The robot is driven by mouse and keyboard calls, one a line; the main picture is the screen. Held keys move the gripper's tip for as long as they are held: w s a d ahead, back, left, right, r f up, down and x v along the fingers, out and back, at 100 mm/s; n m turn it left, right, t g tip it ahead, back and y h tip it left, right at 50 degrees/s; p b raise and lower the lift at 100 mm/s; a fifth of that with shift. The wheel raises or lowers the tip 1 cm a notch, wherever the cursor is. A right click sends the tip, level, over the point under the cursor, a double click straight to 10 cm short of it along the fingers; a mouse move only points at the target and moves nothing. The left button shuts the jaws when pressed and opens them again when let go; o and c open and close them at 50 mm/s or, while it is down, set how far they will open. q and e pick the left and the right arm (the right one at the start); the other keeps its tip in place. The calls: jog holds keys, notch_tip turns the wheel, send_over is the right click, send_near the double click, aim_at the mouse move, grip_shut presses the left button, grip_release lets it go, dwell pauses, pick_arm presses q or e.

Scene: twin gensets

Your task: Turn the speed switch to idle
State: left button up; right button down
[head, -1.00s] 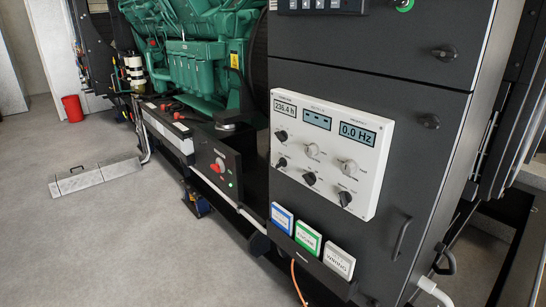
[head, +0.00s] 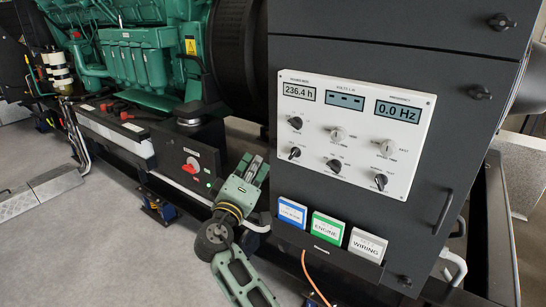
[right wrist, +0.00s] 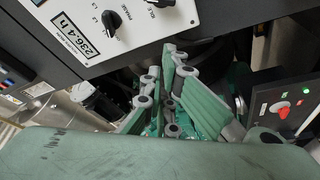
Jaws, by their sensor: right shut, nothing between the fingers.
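The white control panel (head: 357,105) is on the front of a dark cabinet. It carries several rotary knobs below its displays. The lower-left black knob (head: 295,153) appears in the right wrist view (right wrist: 158,2) at the top edge, with "IDLE" printed beside it; its exact setting is too small to read. The upper-left black knob (head: 296,122) is also in the right wrist view (right wrist: 111,20), near "PHASE". My right gripper (head: 252,166) is left of the panel, apart from it. Its fingers (right wrist: 170,90) are shut and empty. My left gripper is not in view.
Blue, green and white binders (head: 327,229) stand in a holder below the panel. A black box with a red switch (head: 191,165) is left of my right gripper. The green engine (head: 145,50) is behind. An orange cable (head: 314,280) hangs below the holder.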

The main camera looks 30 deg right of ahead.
aim_at(294, 154)
jog(key=w+d+p, duration=0.1)
jog(key=d, duration=0.1)
jog(key=w+d+p, duration=0.1)
jog(key=d, duration=0.2)
jog(key=w+d+p, duration=0.2)
jog(key=d, duration=0.1)
jog(key=shift+w+d+r, duration=0.1)
jog(key=shift+d+r, duration=0.05)
jog(key=shift+r, duration=0.1)
jog(key=shift+s+d+f, duration=0.2)
jog(key=shift+s+f, duration=0.1)
jog(key=shift+s, duration=0.25)
jog(key=shift+w, duration=0.1)
jog(key=shift+p, duration=0.35)
jog(key=shift+f+n, duration=0.15)
jog(key=shift+n, duration=0.25)
